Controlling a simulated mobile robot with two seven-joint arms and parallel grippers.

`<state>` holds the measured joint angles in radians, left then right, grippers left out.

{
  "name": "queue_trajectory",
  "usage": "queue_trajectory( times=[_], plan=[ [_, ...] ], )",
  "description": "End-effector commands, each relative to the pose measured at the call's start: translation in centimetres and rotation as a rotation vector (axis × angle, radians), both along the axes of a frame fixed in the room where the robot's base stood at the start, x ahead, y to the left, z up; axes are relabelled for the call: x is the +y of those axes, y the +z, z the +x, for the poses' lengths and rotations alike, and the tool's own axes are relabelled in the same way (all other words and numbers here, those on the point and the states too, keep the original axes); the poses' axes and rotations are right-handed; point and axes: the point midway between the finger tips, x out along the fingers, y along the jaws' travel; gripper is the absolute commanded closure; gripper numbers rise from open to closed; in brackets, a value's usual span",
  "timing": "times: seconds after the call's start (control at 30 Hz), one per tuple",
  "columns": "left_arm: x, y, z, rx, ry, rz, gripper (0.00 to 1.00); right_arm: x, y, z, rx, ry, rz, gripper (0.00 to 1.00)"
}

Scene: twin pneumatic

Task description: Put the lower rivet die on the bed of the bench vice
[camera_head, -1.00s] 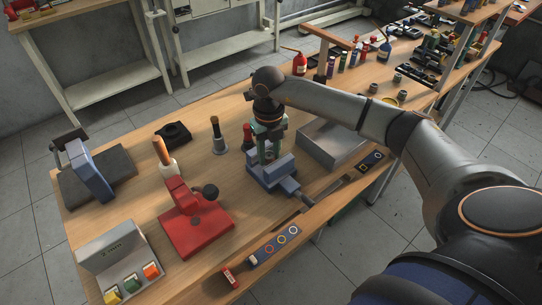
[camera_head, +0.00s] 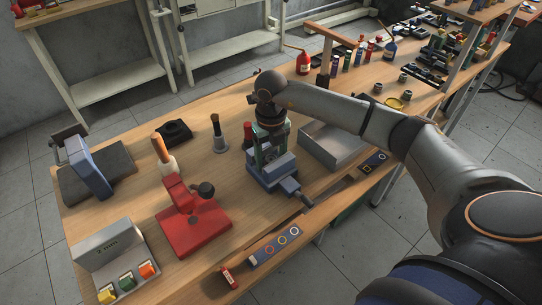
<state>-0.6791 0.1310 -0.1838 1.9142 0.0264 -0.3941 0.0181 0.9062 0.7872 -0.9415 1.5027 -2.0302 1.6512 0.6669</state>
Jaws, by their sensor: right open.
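The blue bench vice (camera_head: 268,176) stands near the front edge of the wooden bench, its handle end towards the lower right. My right gripper (camera_head: 264,160) points down at the vice, its fingers over or between the jaws. It is open, but its fingertips and the bed of the vice are mostly hidden by the gripper body and the vice. I cannot make out the lower rivet die; it may be hidden there. My left gripper is not in view.
A grey open metal box (camera_head: 330,148) stands right of the vice. A red press (camera_head: 193,225), a grey box with coloured switches (camera_head: 112,255) and a brush (camera_head: 217,135) are to the left. A red-capped bottle (camera_head: 248,135) stands close behind. Bare bench lies between the press and vice.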

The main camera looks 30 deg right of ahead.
Motion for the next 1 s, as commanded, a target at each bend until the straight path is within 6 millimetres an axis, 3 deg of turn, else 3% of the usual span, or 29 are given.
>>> queue_trajectory(
  times=[0.27, 0.7, 1.0],
  plan=[
    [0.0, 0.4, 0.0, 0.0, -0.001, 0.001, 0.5, 0.0, 0.9, 0.1, -0.002, 0.0, 0.0, 0.32],
    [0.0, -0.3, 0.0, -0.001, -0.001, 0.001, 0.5, 0.0, 9.7, 0.1, -0.005, 0.0, -0.001, 0.32],
    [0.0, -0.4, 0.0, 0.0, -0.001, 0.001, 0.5, 0.0, 12.4, 0.0, 0.0, -0.001, 0.0, 0.32]
  ],
)
